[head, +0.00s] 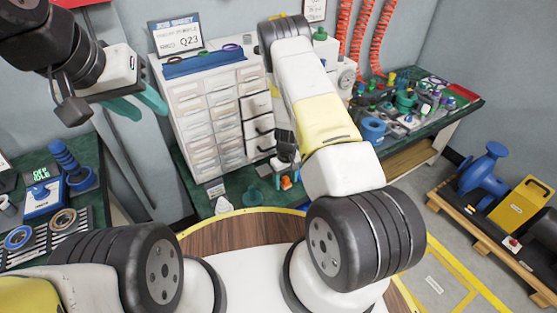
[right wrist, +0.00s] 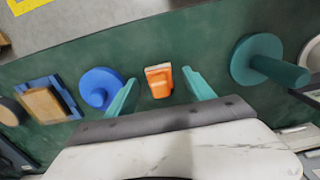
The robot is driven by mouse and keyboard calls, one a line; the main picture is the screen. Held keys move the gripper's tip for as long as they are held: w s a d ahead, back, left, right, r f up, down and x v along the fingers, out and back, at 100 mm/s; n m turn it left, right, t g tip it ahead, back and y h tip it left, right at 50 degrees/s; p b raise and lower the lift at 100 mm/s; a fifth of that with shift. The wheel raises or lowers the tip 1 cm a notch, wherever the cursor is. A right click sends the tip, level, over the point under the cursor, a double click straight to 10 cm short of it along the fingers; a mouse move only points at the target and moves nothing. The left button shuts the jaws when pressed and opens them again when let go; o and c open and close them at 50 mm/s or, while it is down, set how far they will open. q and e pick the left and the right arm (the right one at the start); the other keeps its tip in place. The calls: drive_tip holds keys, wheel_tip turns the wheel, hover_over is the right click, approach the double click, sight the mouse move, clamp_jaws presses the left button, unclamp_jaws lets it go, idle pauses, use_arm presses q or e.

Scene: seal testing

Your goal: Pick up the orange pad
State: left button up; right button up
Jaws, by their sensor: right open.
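The orange pad (right wrist: 159,81) lies on the green bench top in the right wrist view. My right gripper (right wrist: 161,91) is open, with one teal finger to each side of the pad and a gap on both sides. Whether the fingers are at the pad's height, I cannot tell. In the head view the pad (head: 286,183) is a small orange spot just below my right gripper (head: 284,168), whose fingers are hard to make out. My left gripper (head: 147,105) is at the upper left, its teal fingers apart and empty, away from the pad.
In the right wrist view a blue round piece (right wrist: 101,88) stands left of the pad and a teal knobbed disc (right wrist: 262,62) to the right. A wooden block in a blue frame (right wrist: 46,104) lies further left.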

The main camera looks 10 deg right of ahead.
sight(285, 178)
clamp_jaws()
drive_tip(key=shift+r, duration=0.15)
drive_tip(key=shift+r, duration=0.55)
wheel_tip(285, 178, up, 2)
drive_tip(key=shift+r, duration=0.15)
drive_tip(key=s+a+r, duration=0.1)
drive_tip(key=s+a, duration=0.3)
drive_tip(key=s, duration=1.1)
drive_tip(key=shift+s+a+r, duration=0.2)
drive_tip(key=c, duration=0.7)
unclamp_jaws()
drive_tip(key=c, duration=0.6)
